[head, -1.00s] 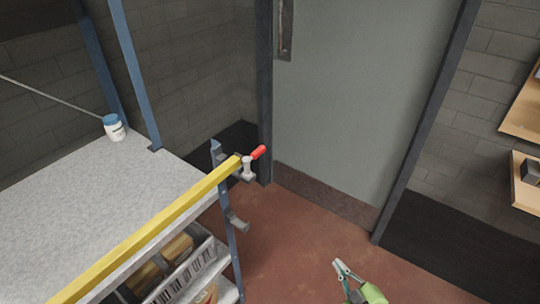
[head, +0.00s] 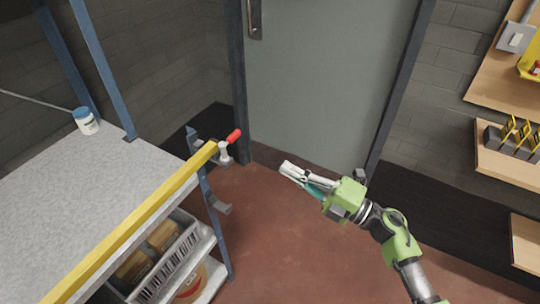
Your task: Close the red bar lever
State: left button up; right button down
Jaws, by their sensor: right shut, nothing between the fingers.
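The red bar lever (head: 234,136) is a short red handle on a metal clamp (head: 225,153) at the far end of the yellow bar (head: 138,222). The yellow bar runs along the front edge of the grey shelf. The lever points up and to the right, toward the door. My right gripper (head: 286,171) is shut and empty, in the air to the right of the lever and a little lower in the picture. A clear gap separates the two. My left gripper is not in view.
The grey shelf (head: 65,185) has blue posts and a white jar (head: 86,121) on top. Crates with boxes (head: 168,258) stand on the level below. A grey door (head: 320,80) is behind. Wooden shelves (head: 505,165) hang at the right. The red floor between is clear.

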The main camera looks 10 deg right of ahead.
jog(key=p, duration=0.4)
send_near(236, 138)
jog(key=x, duration=0.5)
jog(key=shift+w+a, duration=0.1)
jog(key=shift+a, duration=0.15)
jog(key=shift+x, duration=0.8)
jog(key=shift+f, duration=0.25)
jog(key=shift+w+n+g+y+b, duration=0.2)
jog(key=shift+n+g+y+b, duration=0.25)
jog(key=shift+b, duration=0.25)
